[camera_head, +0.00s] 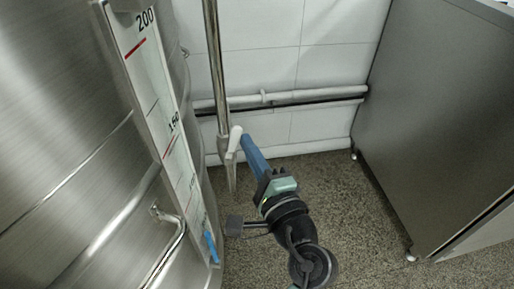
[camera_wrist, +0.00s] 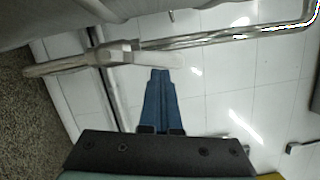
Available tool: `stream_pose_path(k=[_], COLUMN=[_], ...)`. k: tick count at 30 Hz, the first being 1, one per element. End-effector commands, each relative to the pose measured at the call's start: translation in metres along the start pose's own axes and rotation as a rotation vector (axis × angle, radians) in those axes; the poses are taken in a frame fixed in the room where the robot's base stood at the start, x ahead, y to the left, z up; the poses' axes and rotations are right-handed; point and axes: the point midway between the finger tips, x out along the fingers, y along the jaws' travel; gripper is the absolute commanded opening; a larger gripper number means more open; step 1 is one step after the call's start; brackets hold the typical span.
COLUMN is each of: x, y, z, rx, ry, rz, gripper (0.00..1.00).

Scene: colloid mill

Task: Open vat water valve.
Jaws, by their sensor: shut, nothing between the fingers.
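The water valve shows as a white lever handle (camera_head: 235,138) on the vertical metal pipe (camera_head: 215,70) beside the steel vat (camera_head: 65,150). In the wrist view the pale handle (camera_wrist: 150,59) extends to the right from the valve body (camera_wrist: 112,50), roughly along the pipe. My gripper (camera_head: 247,139) has its blue fingers shut together and empty, just right of the handle. In the wrist view the fingertips (camera_wrist: 160,73) lie right at the lower edge of the handle; I cannot tell whether they touch it.
A horizontal white pipe (camera_head: 300,95) runs along the tiled wall (camera_head: 330,35). A steel cabinet (camera_head: 430,110) stands at the right. The vat carries a level scale (camera_head: 158,100) and a bar handle (camera_head: 170,250). Speckled floor (camera_head: 340,195) is clear between vat and cabinet.

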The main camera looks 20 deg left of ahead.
Motion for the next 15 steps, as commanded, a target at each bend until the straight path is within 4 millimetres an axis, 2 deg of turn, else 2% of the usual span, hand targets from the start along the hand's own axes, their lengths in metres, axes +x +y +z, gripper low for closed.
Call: stream_pose_path(k=[15], x=[0.004], y=[-0.004], z=[0.015], rx=[0.006], ry=[-0.001], rz=[-0.002], gripper=[0.0])
